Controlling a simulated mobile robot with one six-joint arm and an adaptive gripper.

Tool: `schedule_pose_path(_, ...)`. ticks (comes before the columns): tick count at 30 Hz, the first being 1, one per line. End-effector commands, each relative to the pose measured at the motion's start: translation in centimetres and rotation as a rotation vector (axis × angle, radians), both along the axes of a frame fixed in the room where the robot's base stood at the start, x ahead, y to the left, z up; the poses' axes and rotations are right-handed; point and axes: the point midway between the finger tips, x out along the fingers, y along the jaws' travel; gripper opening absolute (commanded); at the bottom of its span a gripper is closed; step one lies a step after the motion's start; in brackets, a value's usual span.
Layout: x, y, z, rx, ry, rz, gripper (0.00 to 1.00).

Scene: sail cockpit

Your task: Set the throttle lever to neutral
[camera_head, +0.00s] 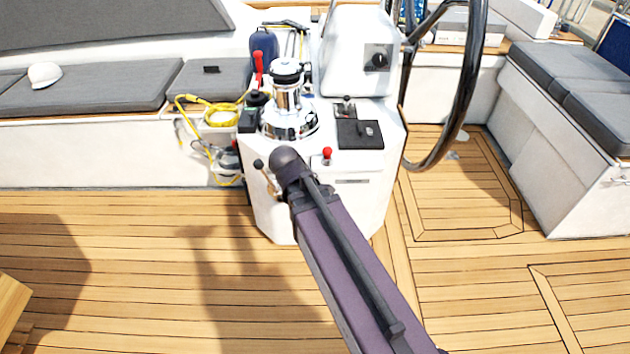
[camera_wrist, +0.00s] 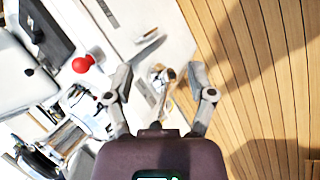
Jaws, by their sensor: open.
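A lever with a black knob (camera_head: 258,165) stands out from the side of the white console, its stem running down to a metal base; I take it as the throttle lever. In the wrist view, a metal fitting (camera_wrist: 158,76), apparently this lever's base, shows between the fingertips of my gripper (camera_wrist: 159,72). The fingers are spread on either side of it; I cannot tell how far off it is in depth, and no grip shows. In the head view my arm hides the gripper and part of the console front.
A red knob (camera_head: 327,153) sits on the console (camera_head: 362,190), and it also shows in the wrist view (camera_wrist: 82,64). A chrome winch (camera_head: 288,100) and yellow rope (camera_head: 215,112) are behind. The steering wheel (camera_head: 470,90) stands at right.

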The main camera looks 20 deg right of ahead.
Motion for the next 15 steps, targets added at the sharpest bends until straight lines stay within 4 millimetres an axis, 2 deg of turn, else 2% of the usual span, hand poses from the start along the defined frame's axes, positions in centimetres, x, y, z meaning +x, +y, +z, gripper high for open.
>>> schedule_pose_path(1,-0.3,-0.1,0.7,0.019,0.001,-0.025,0.71)
schedule_pose_path(15,-2.4,-0.3,3.1,0.19,0.01,-0.252,0.71)
